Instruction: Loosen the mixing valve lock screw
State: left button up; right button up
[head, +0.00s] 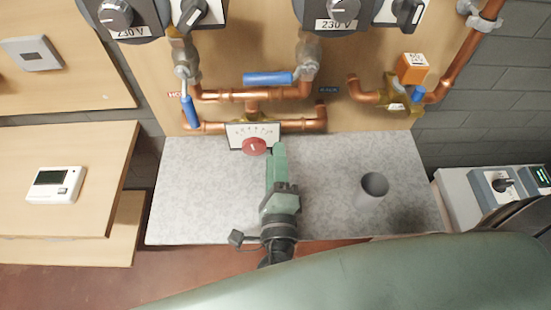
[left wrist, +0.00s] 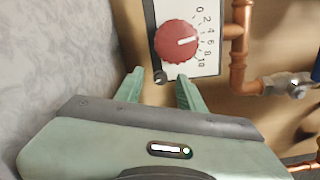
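The mixing valve shows in the head view as a white scale plate (head: 240,130) with a red knob (head: 254,146), on the copper pipes above the grey speckled shelf. In the left wrist view the knob (left wrist: 177,41) sits on the plate (left wrist: 207,62) numbered 0 to 10. A small dark round screw head (left wrist: 160,76), seemingly the lock screw, is at the plate's edge beside the knob. My green left gripper (head: 279,149) is just right of the knob in the head view. In the wrist view its two fingers (left wrist: 161,86) are apart, with nothing between them, near the screw. My right gripper is not in view.
A grey cup (head: 374,186) stands on the shelf (head: 200,190) to the right. Blue-handled valves (head: 268,78) and copper pipes (head: 245,95) fill the board above. A white thermostat (head: 57,185) is on the left panel. The shelf's left part is clear.

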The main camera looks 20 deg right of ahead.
pick_arm(q)
jog(key=shift+s, duration=0.1)
jog(key=shift+s+a+f, duration=0.1)
jog(key=shift+s, duration=0.2)
jog(key=b+v, duration=0.2)
jog(key=v, duration=0.4)
jog(key=shift+s, duration=0.15)
jog(key=shift+s+a, duration=0.15)
jog(key=shift+s, duration=0.2)
